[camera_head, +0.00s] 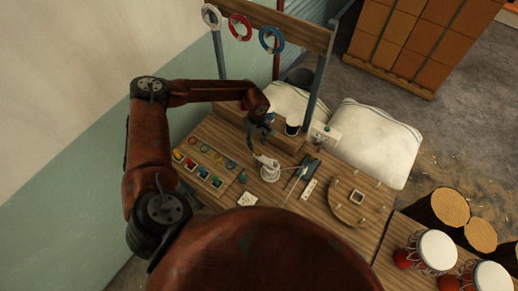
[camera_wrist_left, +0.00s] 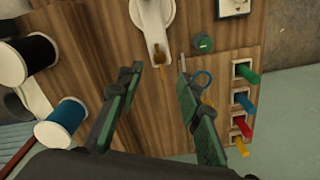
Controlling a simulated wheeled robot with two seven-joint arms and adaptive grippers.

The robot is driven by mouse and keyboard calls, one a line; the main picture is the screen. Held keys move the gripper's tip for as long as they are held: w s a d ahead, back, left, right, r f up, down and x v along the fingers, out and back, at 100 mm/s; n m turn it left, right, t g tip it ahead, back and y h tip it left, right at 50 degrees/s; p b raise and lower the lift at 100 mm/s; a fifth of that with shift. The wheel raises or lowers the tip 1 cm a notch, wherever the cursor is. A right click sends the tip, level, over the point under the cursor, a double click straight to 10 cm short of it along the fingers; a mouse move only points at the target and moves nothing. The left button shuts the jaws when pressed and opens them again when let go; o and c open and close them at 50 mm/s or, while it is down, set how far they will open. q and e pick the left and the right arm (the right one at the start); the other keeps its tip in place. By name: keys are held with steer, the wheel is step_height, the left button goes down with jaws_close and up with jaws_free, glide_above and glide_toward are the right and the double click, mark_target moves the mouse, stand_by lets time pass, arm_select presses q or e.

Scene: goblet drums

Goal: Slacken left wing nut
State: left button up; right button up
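In the head view the left gripper (camera_head: 264,128) hangs over the bench, behind the fixture. My right gripper is not in view.
A black-wound spool (camera_wrist_left: 28,60) and a blue-wound spool (camera_wrist_left: 65,116) stand left of the fingers. A board with coloured pegs (camera_head: 201,170) and small rings lies left of the fixture. A round wooden disc (camera_head: 352,211) with pegs lies right. A frame (camera_head: 285,20) with hanging rings rises behind.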

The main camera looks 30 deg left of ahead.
mark_target(257, 153)
arm_select(q)
step_height(257, 153, down, 6)
steer(key=shift+p, duration=0.8)
steer(key=shift+d+f, duration=0.1)
steer(key=shift+f, duration=0.55)
steer(key=shift+c, duration=0.7)
jaws_close()
